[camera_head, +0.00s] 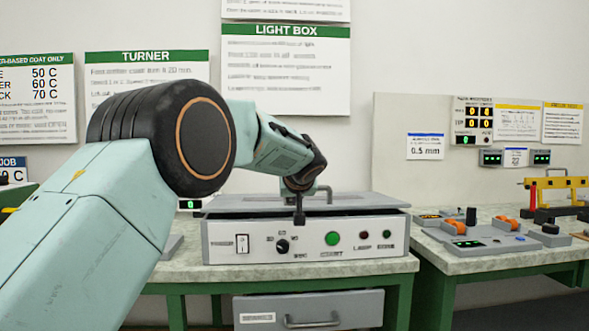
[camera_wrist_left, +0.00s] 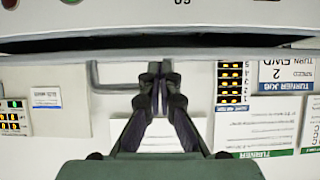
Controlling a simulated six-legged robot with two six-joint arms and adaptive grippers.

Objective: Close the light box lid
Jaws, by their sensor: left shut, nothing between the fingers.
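The light box (camera_head: 226,251) is a grey-white case with a switch, a knob and a green button on its front. Its flat grey lid (camera_head: 245,204) lies nearly level over the top, with a bar handle (camera_head: 328,188). A dark gap shows between lid and case; in the left wrist view, the lid's edge (camera_wrist_left: 230,54) runs below this dark band. My left gripper (camera_head: 299,219) points down at the lid's front edge, fingers shut and empty. In the wrist view its fingertips (camera_wrist_left: 157,78) are close to the lid edge; I cannot tell whether they touch. My right gripper is not in view.
The box stands on a green-framed bench (camera_head: 390,266) with a drawer (camera_head: 310,309) below. A second bench to the right carries a control panel (camera_head: 485,243) and a yellow-red fixture (camera_head: 556,184). Signs hang on the wall behind. My left arm covers much of the left side.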

